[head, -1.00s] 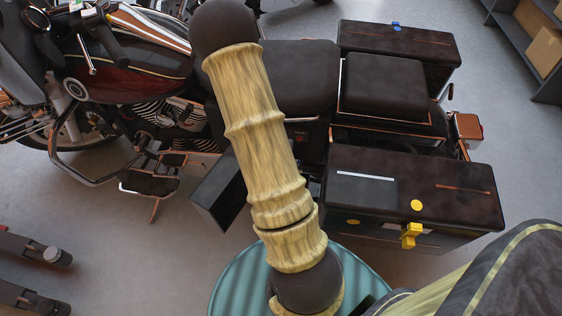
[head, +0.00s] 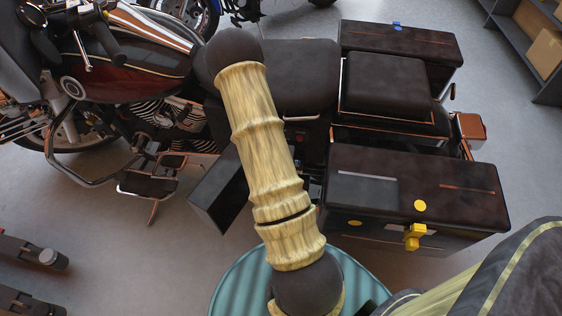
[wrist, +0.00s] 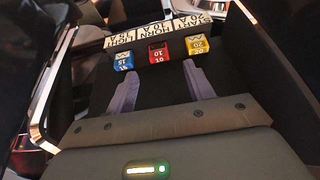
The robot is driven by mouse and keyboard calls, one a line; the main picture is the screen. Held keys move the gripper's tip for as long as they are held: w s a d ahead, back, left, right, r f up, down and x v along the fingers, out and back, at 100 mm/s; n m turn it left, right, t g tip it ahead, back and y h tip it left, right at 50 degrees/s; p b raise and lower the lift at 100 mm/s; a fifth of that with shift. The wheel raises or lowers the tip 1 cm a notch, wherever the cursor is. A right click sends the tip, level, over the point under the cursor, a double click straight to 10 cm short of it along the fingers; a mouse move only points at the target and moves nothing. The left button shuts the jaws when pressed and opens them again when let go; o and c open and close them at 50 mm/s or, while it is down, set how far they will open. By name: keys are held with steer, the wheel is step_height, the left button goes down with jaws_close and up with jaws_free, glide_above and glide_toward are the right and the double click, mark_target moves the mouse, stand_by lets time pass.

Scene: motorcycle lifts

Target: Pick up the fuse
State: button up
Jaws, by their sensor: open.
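In the wrist view three fuses stand in a row in a dark holder: a blue fuse (wrist: 123,60) marked 15 at left, a red fuse (wrist: 158,54) marked 10 in the middle, and a yellow fuse (wrist: 197,45) marked 20 at right. White labels (wrist: 155,32) lie behind them, one per fuse. My gripper (wrist: 163,75) is open and empty, its two grey fingers spread wide on the near side of the row. The red fuse lies roughly between the finger lines. I cannot tell the remaining distance. In the head view my arm hides the gripper and fuses.
The motorcycle (head: 130,72) fills the head view, with a dark open panel (head: 215,190) on its side. A side case (head: 440,185) with a yellow latch stands right of my arm. Metal edges (wrist: 45,115) flank the fuse recess.

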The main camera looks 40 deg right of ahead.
steer(key=b+x, duration=0.1)
steer(key=x, duration=0.4)
steer(key=shift+f, duration=0.15)
steer(key=c, duration=1)
